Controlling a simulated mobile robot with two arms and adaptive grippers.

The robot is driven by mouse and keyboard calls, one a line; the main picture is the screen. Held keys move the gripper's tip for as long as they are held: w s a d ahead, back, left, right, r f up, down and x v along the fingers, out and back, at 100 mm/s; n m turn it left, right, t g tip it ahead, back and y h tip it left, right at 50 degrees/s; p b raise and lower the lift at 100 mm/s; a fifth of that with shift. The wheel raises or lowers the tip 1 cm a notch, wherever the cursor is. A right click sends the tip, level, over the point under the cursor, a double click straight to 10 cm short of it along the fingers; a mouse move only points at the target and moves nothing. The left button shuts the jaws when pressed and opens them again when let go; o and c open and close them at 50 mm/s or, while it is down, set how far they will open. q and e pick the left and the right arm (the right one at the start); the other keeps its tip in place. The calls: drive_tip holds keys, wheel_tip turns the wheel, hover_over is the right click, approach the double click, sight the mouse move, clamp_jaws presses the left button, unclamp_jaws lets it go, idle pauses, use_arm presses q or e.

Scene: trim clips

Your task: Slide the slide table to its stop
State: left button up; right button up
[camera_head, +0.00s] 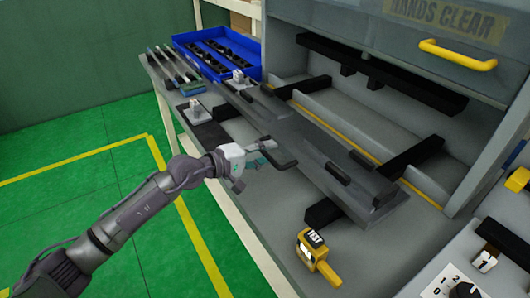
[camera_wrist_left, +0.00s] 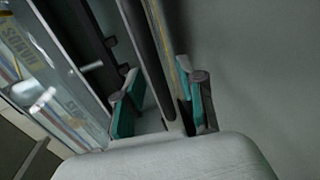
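The slide table (camera_head: 318,148) is a long dark grey plate with black blocks on it, lying along the front of the grey machine bench. A black bent handle (camera_head: 285,164) sticks out from its near-left side. My left gripper (camera_head: 257,158) is at this handle, its fingers spread apart. In the left wrist view my teal-padded fingers (camera_wrist_left: 160,107) stand on both sides of a long dark bar (camera_wrist_left: 147,50); whether either pad touches it is unclear. My right gripper is not in view.
A blue bin (camera_head: 218,50) with dark parts stands at the back left, near small white-topped pieces (camera_head: 194,109). A yellow TEST device (camera_head: 316,257) sits at the front. A guard with a yellow handle (camera_head: 457,55) is above. A control box with dials (camera_head: 484,261) is at right.

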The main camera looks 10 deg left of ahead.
use_arm(q)
clamp_jaws()
